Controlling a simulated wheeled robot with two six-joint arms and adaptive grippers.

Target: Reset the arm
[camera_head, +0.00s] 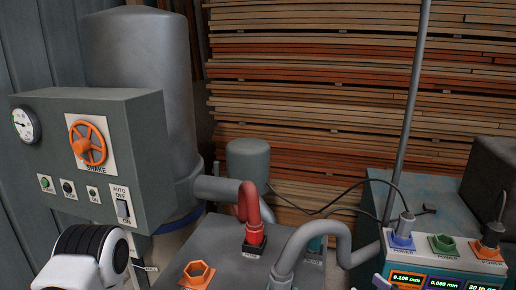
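A white arm link of mine with a black ribbed joint (88,252) shows at the lower left edge, in front of the grey control box. No fingers of my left gripper can be seen. My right gripper is not in view. A small pale piece at the bottom edge, right of the middle, is too cut off to identify.
A grey control box (140,110) has an orange wheel (87,143), a gauge (26,125) and a switch (123,209). Below are a red lever (250,213), an orange hexagonal part (196,275) and grey pipes (310,235). A power unit (450,252) with coloured plugs stands right. Stacked boards fill the back.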

